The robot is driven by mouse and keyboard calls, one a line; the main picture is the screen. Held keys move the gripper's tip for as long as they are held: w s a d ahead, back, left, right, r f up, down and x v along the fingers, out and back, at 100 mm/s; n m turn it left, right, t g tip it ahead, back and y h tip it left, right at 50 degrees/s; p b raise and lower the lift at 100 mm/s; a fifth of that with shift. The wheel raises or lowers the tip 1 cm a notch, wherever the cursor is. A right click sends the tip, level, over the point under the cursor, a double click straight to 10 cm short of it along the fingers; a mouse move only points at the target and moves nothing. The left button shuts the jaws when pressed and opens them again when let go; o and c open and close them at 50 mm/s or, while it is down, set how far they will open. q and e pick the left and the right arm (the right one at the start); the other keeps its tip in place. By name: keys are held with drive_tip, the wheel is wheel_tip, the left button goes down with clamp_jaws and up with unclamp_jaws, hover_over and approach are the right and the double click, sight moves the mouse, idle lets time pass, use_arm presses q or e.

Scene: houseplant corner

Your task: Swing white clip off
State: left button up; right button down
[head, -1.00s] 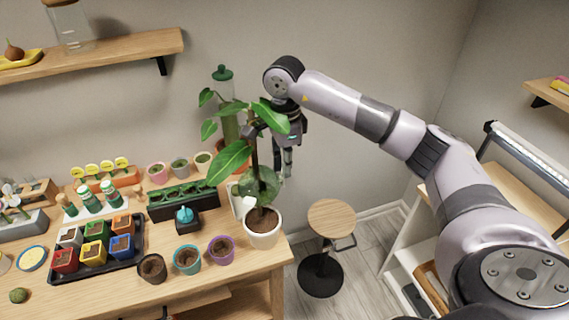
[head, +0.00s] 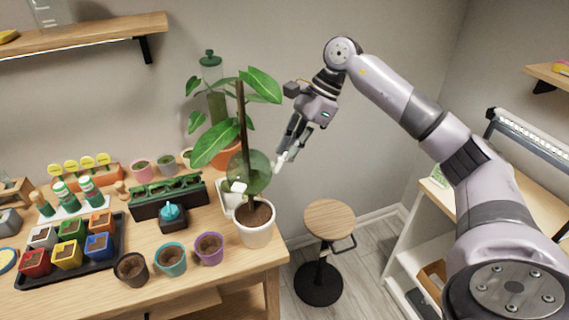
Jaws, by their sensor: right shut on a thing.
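A tall leafy plant stands upright in a white pot (head: 253,233) at the table's front right corner, with a dark stem (head: 241,110) and large green leaves (head: 215,143). My right gripper (head: 284,155) is to the right of the plant, at about the height of its lower leaves. It is shut on a small white piece, which looks like the white clip (head: 279,162); the fingers partly hide it. The clip appears apart from the stem, near the edge of a round, dull green leaf (head: 249,172). My left gripper is not seen.
Small purple (head: 209,249), teal (head: 171,260) and black (head: 131,269) pots line the front of the table. A black tray (head: 105,272) holds several coloured pots. A stool (head: 330,219) stands right of the table. Free air lies right of the plant.

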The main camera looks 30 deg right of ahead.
drive_tip(key=shift+s+d+f+t+y+b, duration=0.1)
drive_tip(key=shift+d+f+t+y+b, duration=0.25)
drive_tip(key=shift+y+b, duration=1.05)
drive_tip(key=shift+s+d+f+t+y+b, duration=0.15)
drive_tip(key=shift+d+f+y+b, duration=0.45)
drive_tip(key=shift+b, duration=1.45)
drive_tip(key=shift+w+r, duration=0.1)
drive_tip(key=shift+r, duration=0.05)
drive_tip(key=c, duration=1.6)
unclamp_jaws()
drive_tip(key=v, duration=1.2)
